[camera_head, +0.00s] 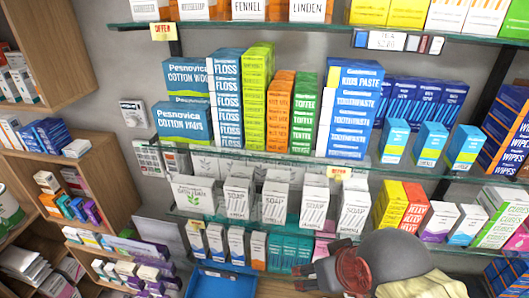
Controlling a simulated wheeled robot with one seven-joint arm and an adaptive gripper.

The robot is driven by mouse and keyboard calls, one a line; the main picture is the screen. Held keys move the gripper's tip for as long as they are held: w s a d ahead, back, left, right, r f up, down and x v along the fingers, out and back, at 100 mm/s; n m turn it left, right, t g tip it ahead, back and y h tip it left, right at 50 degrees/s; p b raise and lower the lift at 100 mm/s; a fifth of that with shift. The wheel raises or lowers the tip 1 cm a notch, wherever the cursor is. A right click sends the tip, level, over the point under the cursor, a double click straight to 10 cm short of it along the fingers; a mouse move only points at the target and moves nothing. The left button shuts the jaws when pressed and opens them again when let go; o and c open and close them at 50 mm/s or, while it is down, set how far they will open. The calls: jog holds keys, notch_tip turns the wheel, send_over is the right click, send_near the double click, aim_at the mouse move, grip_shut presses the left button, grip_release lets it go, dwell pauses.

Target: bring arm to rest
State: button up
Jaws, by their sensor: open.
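Part of my arm (395,265) shows at the bottom right of the head view, as a rounded grey link with a reddish-brown ring. It is in front of the lower shelves and hides some of the goods behind it. No held object can be seen.
Glass shelves on the wall carry boxes, including blue toothpaste boxes (352,110), white soap boxes (281,200) and orange boxes (281,105). A blue tray (222,282) lies below. Wooden shelves (102,165) with small boxes stand at the left.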

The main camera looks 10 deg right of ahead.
notch_tip(320, 180, down, 26)
jog(key=b, duration=2.4)
jog(key=shift+r+b, duration=0.15)
jog(key=shift+b, duration=0.2)
jog(key=shift+c, duration=0.8)
